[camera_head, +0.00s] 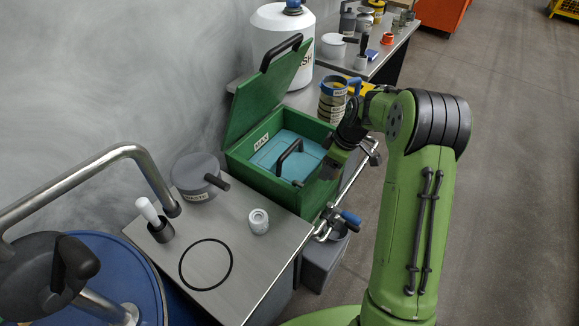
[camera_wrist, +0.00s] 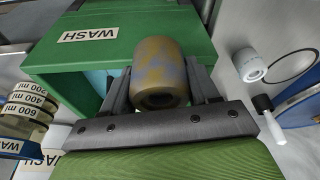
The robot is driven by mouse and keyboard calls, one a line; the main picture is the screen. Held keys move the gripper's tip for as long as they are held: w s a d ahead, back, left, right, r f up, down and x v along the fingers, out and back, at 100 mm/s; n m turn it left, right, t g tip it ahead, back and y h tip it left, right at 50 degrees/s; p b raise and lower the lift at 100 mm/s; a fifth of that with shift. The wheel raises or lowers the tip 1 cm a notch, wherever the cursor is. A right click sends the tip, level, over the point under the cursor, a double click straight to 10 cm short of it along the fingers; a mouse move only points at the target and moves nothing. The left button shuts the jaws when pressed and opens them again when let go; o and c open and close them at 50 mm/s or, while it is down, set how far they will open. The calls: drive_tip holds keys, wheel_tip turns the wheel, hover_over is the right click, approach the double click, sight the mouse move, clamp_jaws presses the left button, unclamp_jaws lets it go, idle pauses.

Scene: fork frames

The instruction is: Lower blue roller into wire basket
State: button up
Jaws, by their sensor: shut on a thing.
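The roller (camera_wrist: 160,62) is brownish with blue patches and a dark hole in its end. My gripper (camera_wrist: 158,78) is shut on it, one finger on each side. The green wash box (camera_wrist: 75,57) lies beyond the roller in the wrist view. In the head view my gripper (camera_head: 335,166) is over the right side of the green box (camera_head: 262,190), whose lid (camera_head: 256,99) stands open. The roller cannot be made out clearly there. Teal liquid fills the box, and a dark handle (camera_head: 289,153) rises from it. I cannot make out a basket's wires.
A grey lidded pot (camera_head: 194,178), a pale ribbed cylinder (camera_head: 258,221), a black ring (camera_head: 206,264) and a white-handled tool (camera_head: 150,214) are on the metal bench.

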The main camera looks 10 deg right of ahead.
drive_tip(key=p, duration=0.7)
hover_over(302, 179)
drive_tip(key=shift+w+f, duration=0.15)
drive_tip(key=shift+f, duration=0.1)
drive_tip(key=shift+f+b, duration=5.6)
drive_tip(key=shift+f, duration=0.95)
drive_tip(key=shift+f+b, duration=0.7)
drive_tip(key=shift+f, duration=0.1)
drive_tip(key=o, duration=1.2)
drive_tip(key=p+v, duration=0.2)
drive_tip(key=v, duration=1.4)
drive_tip(key=shift+f+p, duration=0.1)
drive_tip(key=shift+p, duration=0.25)
